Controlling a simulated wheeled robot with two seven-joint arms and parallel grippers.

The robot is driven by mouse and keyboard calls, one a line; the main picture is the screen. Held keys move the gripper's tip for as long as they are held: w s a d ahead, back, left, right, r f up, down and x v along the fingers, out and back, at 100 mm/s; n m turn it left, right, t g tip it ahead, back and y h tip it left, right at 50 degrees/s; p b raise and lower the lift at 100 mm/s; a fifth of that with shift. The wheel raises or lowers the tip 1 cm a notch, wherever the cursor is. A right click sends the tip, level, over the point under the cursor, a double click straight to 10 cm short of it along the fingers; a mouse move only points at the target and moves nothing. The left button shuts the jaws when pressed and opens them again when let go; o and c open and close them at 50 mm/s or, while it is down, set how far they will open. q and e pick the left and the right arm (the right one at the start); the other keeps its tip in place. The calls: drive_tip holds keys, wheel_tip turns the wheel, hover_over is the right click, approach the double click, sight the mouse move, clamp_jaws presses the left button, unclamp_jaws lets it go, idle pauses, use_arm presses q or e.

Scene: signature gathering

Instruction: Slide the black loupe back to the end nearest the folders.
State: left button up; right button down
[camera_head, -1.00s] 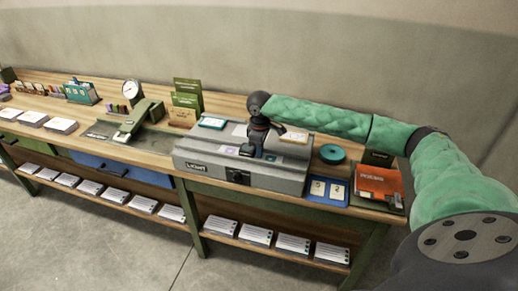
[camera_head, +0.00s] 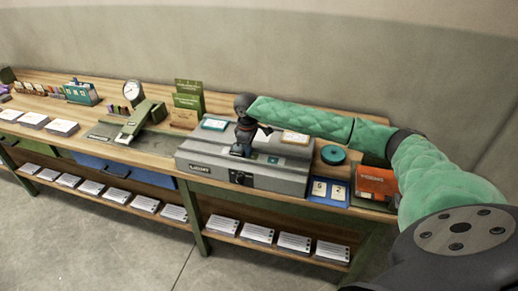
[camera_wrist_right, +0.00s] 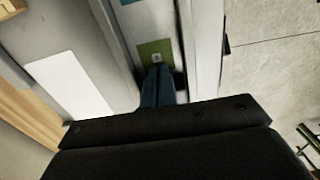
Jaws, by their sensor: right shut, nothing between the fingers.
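The grey light box (camera_head: 200,160) stands on the bench in the head view, with several cards on its top. My right gripper (camera_head: 239,151) is low over the left-middle part of the box top, its jaws shut. In the right wrist view its blue fingertips (camera_wrist_right: 157,82) are together, at the near edge of a green card. I cannot pick out the black loupe for certain; the dark shape at the fingertips blends with the gripper. Green folders (camera_head: 188,98) stand behind the box's left end. My left gripper is out of view.
An orange folder (camera_head: 374,182), a blue number card (camera_head: 326,190) and a teal round item (camera_head: 333,154) are right of the box. A green stapler-like press (camera_head: 143,118) and a dial (camera_head: 132,90) are to its left. Card stacks line the shelf below.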

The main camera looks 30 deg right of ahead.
sight(212, 149)
drive_tip(key=w+a+p, duration=0.1)
drive_tip(key=w+a, duration=0.1)
drive_tip(key=w+a+p, duration=0.1)
drive_tip(key=w+a, duration=0.1)
drive_tip(key=w, duration=0.1)
drive_tip(key=shift+a+r, duration=0.15)
drive_tip(key=shift+a, duration=0.1)
drive_tip(key=w+a, duration=0.2)
drive_tip(key=w, duration=0.1)
drive_tip(key=w+a+p, duration=0.1)
drive_tip(key=w+a, duration=0.1)
drive_tip(key=a, duration=0.1)
drive_tip(key=shift+w+p, duration=0.3)
drive_tip(key=shift+w, duration=0.1)
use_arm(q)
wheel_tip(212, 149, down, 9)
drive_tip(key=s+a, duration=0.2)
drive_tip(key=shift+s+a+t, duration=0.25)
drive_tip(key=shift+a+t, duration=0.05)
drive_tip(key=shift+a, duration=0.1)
use_arm(e)
drive_tip(key=shift+w+a, duration=0.3)
drive_tip(key=shift+w, duration=0.2)
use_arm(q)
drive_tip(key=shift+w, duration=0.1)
use_arm(e)
drive_tip(key=shift+s+d, duration=0.1)
drive_tip(key=shift+s, duration=0.05)
